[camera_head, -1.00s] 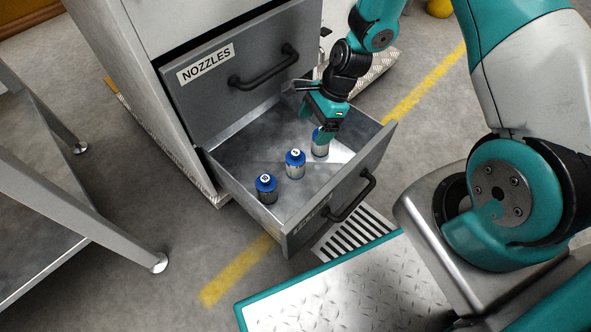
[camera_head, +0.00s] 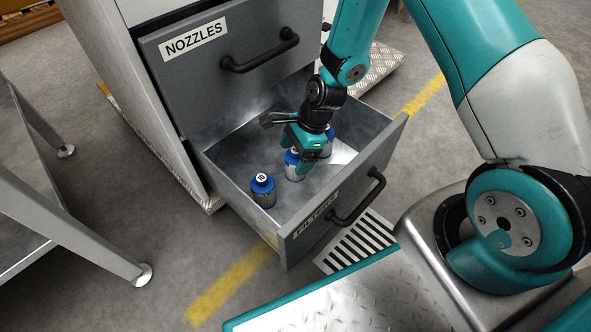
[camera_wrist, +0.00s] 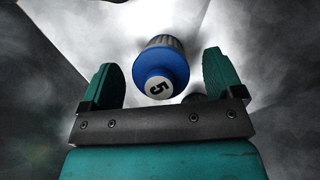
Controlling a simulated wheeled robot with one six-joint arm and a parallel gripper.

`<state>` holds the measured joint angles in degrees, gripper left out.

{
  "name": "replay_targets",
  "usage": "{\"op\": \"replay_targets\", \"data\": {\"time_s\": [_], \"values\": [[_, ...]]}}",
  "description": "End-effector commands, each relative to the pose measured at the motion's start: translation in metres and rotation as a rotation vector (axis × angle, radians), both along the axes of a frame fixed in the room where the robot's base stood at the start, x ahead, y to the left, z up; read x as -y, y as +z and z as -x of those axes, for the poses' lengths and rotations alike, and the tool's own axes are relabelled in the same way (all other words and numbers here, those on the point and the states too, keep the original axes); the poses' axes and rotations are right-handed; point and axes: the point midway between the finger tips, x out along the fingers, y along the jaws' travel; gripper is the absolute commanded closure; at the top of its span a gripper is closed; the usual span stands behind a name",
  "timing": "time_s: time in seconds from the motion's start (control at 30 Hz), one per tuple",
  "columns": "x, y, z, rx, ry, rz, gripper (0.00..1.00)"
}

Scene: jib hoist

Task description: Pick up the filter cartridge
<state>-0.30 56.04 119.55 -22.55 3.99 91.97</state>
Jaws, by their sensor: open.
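Three filter cartridges with blue caps and grey ribbed bodies stand in the open lower drawer (camera_head: 232,150). The near-left cartridge (camera_head: 263,190) is fully in view, its white cap label seeming to read 10. The middle cartridge (camera_head: 293,168) is partly covered by my gripper (camera_head: 298,153), and the far cartridge (camera_head: 328,146) shows beside it. In the wrist view, my gripper (camera_wrist: 160,72) is open, with a cartridge marked 5 (camera_wrist: 163,72) between its fingers in the picture. Gaps show on both sides of it. I cannot tell which head-view cartridge this is.
The closed upper drawer marked NOZZLES (camera_head: 215,55) has a black handle (camera_head: 262,52) above the open drawer. The open drawer's front has another black handle (camera_head: 358,200). A metal table frame (camera_head: 75,225) stands at the left. Bare drawer floor lies around the near-left cartridge.

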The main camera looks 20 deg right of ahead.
Motion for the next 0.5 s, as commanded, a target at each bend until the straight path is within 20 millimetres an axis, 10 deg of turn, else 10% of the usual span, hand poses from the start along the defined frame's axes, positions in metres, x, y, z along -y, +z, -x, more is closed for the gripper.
{"op": "replay_targets", "data": {"time_s": [0.17, 0.4, 0.5], "values": [[-0.0002, 0.0010, -0.0003, 0.001, 0.000, 0.000, 0.13], [0.0000, 0.0010, -0.0002, 0.001, 0.000, 0.000, 0.64], [0.0000, 0.0011, -0.0002, 0.001, 0.000, 0.000, 0.66]]}}
